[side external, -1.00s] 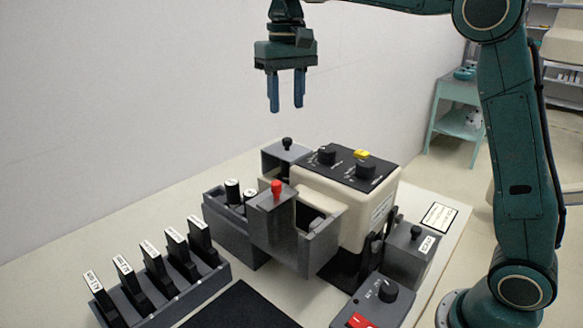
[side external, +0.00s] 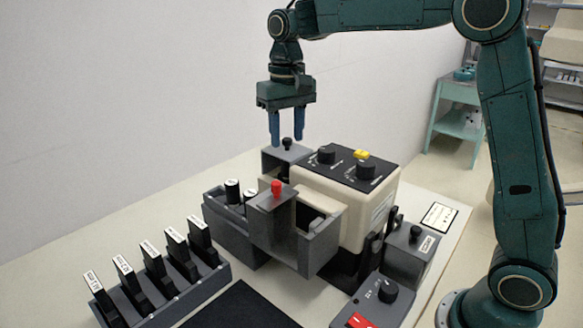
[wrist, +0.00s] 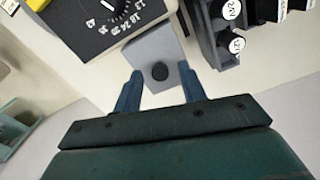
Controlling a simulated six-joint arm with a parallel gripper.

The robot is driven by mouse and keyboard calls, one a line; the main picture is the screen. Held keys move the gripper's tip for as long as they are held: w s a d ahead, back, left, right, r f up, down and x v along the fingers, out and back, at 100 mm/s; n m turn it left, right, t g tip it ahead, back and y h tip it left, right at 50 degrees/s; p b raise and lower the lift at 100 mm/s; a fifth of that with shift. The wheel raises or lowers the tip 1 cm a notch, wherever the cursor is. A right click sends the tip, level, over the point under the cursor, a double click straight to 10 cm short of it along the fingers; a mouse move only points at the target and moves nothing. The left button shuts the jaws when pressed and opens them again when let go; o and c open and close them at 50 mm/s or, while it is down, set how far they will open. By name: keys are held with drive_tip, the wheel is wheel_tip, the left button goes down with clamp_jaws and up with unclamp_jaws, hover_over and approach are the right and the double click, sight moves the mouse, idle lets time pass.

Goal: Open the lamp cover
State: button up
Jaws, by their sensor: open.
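A grey cover (side external: 276,161) with a small black knob (side external: 287,144) on top sits against the back left of the beige machine (side external: 372,215). It appears to be the lamp cover; no label on it is readable. It looks closed. My gripper (side external: 288,140) points straight down over this cover, with its two blue fingers apart. In the wrist view, the black knob (wrist: 160,71) lies between the fingertips (wrist: 160,74), with a gap on both sides. The grey top of the cover (wrist: 153,43) shows beyond it. I cannot tell how far the fingertips are above the cover.
The machine's black dial panel (side external: 345,168) with a yellow part (side external: 362,154) is close on the right. A red knob (side external: 276,187) stands on a grey block in front. A rack of labelled black slides (side external: 160,275) is at front left. The wall is behind.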

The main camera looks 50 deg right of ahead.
clamp_jaws()
drive_tip(key=d, duration=0.8)
drive_tip(key=shift+d, duration=0.15)
unclamp_jaws()
drive_tip(key=shift+r, duration=0.1)
wheel_tip(320, 180, up, 14)
drive_tip(key=shift+f, duration=0.2)
idle(0.8)
